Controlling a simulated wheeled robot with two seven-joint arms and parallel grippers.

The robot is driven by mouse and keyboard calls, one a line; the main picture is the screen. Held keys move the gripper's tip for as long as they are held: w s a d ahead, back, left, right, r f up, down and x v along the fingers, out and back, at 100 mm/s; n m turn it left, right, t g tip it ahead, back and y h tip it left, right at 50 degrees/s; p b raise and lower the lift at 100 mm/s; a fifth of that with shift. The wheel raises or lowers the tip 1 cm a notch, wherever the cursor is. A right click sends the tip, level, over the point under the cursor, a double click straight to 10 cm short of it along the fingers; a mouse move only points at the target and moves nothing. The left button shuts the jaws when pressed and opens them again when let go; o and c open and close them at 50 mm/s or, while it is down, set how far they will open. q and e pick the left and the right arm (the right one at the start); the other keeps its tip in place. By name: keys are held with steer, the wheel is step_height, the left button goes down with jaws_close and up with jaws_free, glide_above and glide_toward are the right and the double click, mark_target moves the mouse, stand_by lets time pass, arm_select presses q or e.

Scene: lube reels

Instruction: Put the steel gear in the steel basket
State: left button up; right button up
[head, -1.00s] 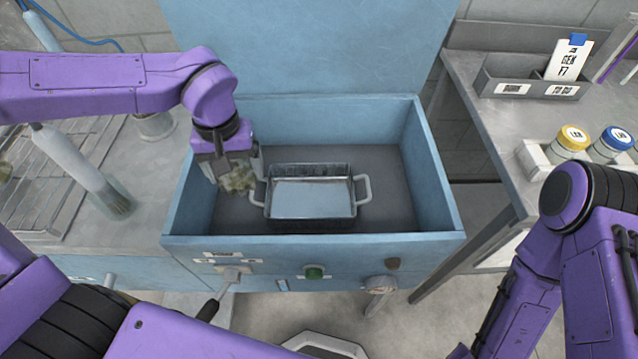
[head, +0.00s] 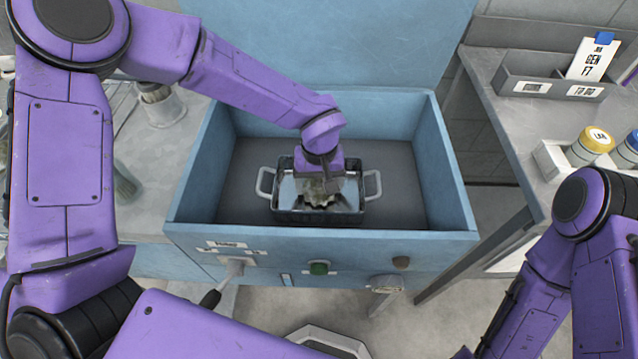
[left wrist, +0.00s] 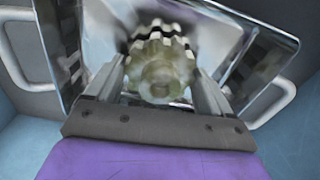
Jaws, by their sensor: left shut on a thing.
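The steel gear (head: 318,193) is a toothed, dull greenish-grey piece. It also shows large in the left wrist view (left wrist: 160,70). My left gripper (head: 318,185) is shut on it and points down over the steel basket. The steel basket (head: 286,214) is a shiny rectangular tray with two pale side handles, standing in the blue tub. It also shows in the left wrist view (left wrist: 262,62), with the gear in front of its bright floor. I cannot tell whether the gear touches that floor. My right gripper is not in view; only my right arm shows.
The blue tub (head: 452,175) has high walls around the basket, with a raised lid behind and a front panel with a green button (head: 318,267). A grey bench at right holds a bin (head: 550,88) and capped jars (head: 597,138). A brush cup (head: 160,104) stands left.

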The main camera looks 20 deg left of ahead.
mark_target(319, 181)
arm_select(q)
steer(key=shift+f, duration=0.4)
steer(key=shift+f, duration=0.1)
steer(key=o, duration=1.4)
step_height(319, 181, up, 12)
steer(key=shift+p, duration=0.35)
